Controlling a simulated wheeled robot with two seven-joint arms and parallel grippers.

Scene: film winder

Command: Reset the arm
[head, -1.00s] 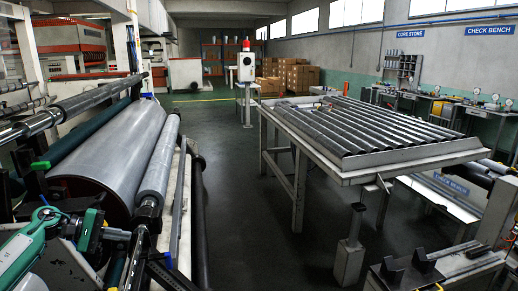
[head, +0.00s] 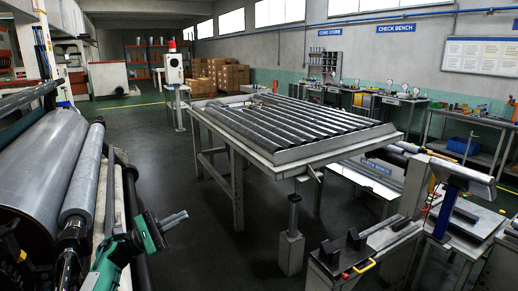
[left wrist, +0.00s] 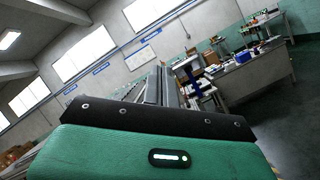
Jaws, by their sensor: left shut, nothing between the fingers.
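My left arm (head: 112,262) comes up at the lower left of the head view, with a green and black wrist. My left gripper (head: 183,216) points to the right, its grey fingers together and empty. It is in the open space between the winder and the roller table, apart from both. The left wrist view shows my green wrist casing (left wrist: 150,150) with a lit white bar and a black band across it. My right gripper is not in the head view.
The winder's large grey roll (head: 40,165) and a thinner roller (head: 82,175) stand at the left. The roller table (head: 285,157) is in the middle. A low stand with a black cradle (head: 345,250) is at the lower right. Dark floor (head: 215,245) lies clear between.

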